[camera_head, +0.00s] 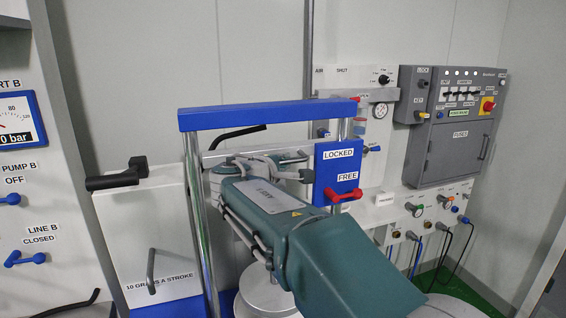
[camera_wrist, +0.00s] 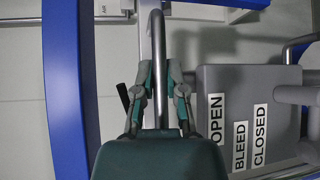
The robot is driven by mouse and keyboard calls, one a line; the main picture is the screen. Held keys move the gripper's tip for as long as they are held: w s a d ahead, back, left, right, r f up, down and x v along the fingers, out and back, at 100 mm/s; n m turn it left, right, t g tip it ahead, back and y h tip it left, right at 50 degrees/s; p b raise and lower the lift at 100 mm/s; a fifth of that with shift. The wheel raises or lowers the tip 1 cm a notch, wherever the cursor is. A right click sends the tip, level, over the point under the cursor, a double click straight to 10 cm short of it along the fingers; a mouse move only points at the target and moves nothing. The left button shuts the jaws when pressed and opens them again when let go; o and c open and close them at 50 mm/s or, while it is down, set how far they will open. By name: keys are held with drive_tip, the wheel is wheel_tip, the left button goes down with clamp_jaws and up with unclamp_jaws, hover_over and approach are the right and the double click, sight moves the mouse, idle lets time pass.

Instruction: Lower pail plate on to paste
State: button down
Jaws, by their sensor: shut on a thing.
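In the head view my gripper (camera_head: 255,162) is between the two posts of a blue-topped frame (camera_head: 265,115), in front of a pale panel. In the wrist view my gripper (camera_wrist: 157,85) is shut on a grey metal bar handle (camera_wrist: 156,30) with a rounded end. A blue plate (camera_head: 338,170) on the right post reads LOCKED and FREE. Its red lever (camera_head: 344,195) lies by FREE. A round grey plate or lid (camera_head: 268,298) shows below my arm. My arm covers much of it, and I cannot tell whether it is the pail plate. No paste is visible.
A grey block marked OPEN, BLEED, CLOSED (camera_wrist: 235,100) is right of the handle in the wrist view. Black handles (camera_head: 118,178) jut out at left. A grey control cabinet (camera_head: 450,130) and an air panel (camera_head: 372,105) are on the right. Hoses hang below them.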

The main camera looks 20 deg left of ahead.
wheel_tip(320, 180, down, 11)
drive_tip(key=shift+f, duration=0.15)
drive_tip(key=c, duration=0.7)
unclamp_jaws()
drive_tip(key=v, duration=1.2)
drive_tip(key=shift+w+d, duration=0.1)
